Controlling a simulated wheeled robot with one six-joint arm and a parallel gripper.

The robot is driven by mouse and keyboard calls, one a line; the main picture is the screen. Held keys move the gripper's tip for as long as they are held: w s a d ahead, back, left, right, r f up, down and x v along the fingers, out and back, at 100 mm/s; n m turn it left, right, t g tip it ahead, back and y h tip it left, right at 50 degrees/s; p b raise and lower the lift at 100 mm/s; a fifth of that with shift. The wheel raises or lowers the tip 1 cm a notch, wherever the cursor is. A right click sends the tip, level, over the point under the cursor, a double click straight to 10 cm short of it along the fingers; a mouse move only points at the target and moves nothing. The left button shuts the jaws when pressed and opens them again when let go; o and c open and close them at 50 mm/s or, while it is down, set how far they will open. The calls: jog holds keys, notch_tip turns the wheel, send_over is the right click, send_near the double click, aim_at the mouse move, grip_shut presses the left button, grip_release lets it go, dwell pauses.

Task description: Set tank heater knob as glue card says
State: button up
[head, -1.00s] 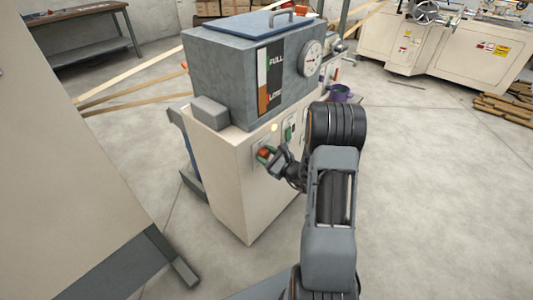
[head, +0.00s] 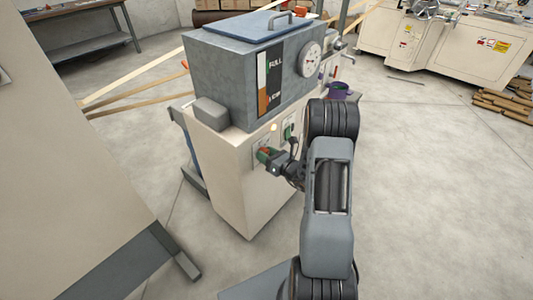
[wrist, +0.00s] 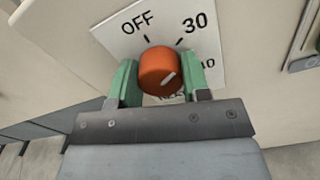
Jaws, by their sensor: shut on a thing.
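The tank heater knob (wrist: 158,70) is orange with a short white mark, on a white dial plate (wrist: 110,36) reading OFF, 30 and a partly hidden number at the right. The mark slants up and right, seemingly between 30 and that number. Lettering below the knob is mostly hidden. My gripper (wrist: 161,76) has green fingers on both sides of the knob and is shut on it. In the head view my gripper (head: 264,155) is at the cream cabinet's front, hiding most of the knob. I cannot make out a glue card.
The grey tank (head: 220,75) with a FULL level strip and a round gauge (head: 309,59) sits on the cream cabinet (head: 235,180). A small lit lamp (head: 273,127) and a green switch (head: 288,131) are near my gripper. A large cream panel (head: 60,150) stands at left.

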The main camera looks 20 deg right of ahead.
dwell(0.4)
jog(key=o, duration=0.9)
jog(key=shift+o, duration=0.2)
jog(key=v, duration=1.3)
jog(key=shift+s+d+p, duration=0.15)
jog(key=shift+s+p, duration=0.2)
jog(key=shift+p, duration=0.1)
